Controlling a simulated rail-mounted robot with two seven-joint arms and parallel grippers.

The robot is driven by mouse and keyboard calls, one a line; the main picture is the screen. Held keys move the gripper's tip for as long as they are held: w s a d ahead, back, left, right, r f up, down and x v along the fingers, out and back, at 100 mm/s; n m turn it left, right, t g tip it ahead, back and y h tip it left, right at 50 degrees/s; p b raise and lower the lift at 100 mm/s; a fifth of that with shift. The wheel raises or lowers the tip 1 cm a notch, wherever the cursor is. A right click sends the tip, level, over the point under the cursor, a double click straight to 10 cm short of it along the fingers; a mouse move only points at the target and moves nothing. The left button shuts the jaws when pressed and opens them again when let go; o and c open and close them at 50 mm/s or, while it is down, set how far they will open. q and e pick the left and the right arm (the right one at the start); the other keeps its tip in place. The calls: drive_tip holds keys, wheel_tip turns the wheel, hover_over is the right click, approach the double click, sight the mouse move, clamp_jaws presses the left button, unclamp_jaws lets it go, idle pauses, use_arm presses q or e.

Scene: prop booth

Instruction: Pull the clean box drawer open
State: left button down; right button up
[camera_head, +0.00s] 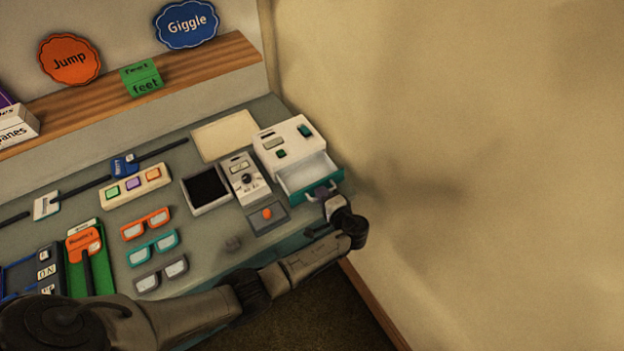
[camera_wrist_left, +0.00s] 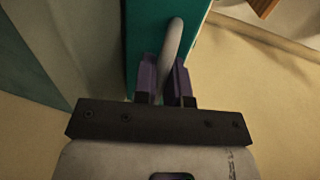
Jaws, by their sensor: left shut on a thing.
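The clean box (camera_head: 287,143) is a white box at the right end of the table, with a dark green label and button on top. Its drawer (camera_head: 306,174) stands out from the box toward my left arm; its pale inside shows and looks empty. The drawer front is teal, and it also shows in the left wrist view (camera_wrist_left: 146,35). My left gripper (camera_head: 323,192) is at the drawer front. In the left wrist view its purple fingers (camera_wrist_left: 166,80) are shut on the pale drawer handle (camera_wrist_left: 173,45). My right gripper is in neither view.
A tan wall (camera_head: 480,160) stands close on the right. The table's front edge runs beneath my left arm.

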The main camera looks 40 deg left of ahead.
use_arm(q)
drive_tip(key=shift+s+d, duration=0.2)
drive_tip(key=shift+d, duration=0.45)
drive_tip(key=c, duration=1.2)
unclamp_jaws()
drive_tip(key=shift+d, duration=0.2)
drive_tip(key=v, duration=1.3)
drive_tip(key=shift+d+b, duration=0.2)
drive_tip(key=shift+b, duration=0.1)
